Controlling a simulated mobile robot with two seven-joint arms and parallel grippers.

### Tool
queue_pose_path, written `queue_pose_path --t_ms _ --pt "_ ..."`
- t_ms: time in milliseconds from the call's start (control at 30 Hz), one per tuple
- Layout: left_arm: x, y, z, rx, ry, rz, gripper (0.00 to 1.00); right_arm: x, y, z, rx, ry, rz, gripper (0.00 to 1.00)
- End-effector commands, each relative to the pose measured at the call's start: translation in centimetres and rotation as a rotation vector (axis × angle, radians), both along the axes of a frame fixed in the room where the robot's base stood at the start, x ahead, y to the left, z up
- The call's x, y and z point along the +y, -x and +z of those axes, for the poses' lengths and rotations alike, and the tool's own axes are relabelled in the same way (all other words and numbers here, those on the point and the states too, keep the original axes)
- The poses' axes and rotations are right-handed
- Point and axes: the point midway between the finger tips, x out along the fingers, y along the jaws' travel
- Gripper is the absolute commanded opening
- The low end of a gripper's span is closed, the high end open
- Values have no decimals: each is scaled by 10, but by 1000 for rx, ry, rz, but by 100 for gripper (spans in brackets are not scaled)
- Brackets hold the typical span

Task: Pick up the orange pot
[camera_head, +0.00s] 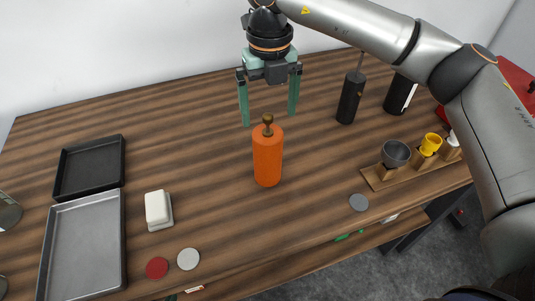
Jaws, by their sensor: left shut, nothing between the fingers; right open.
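The orange pot (267,158) is a tall cylinder with a brown knob on top. It stands upright near the middle of the wooden table. My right gripper (269,119) points down with its two teal fingers apart. In the picture the fingers lie to either side of the knob, with gaps on both sides. I cannot tell from this one view whether they are level with the knob or behind it. Nothing is between the fingers that I can see held. My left gripper is not in view.
A black tray (66,165) and a grey tray (60,242) lie at left, near a white dish (158,209). Red (157,268), pale (188,259) and grey (359,202) discs lie near the front. Dark bottles (350,98) and a wooden rack (372,182) stand right.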

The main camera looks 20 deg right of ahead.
Motion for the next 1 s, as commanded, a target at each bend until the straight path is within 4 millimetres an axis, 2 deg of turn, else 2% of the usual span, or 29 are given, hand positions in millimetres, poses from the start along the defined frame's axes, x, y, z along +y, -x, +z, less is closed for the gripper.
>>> queue_pose_path --t_ms 200,333,633,1000 --pt "0 0 12 0 0 0 0 2 1 -29 5 2 0 100" --pt "0 0 13 0 0 0 0 2 1 -45 3 1 0 100" --pt "0 0 12 0 0 0 0 3 0 -50 0 0 0 99" --pt "0 0 12 0 1 1 0 2 0 -50 0 0 0 57"
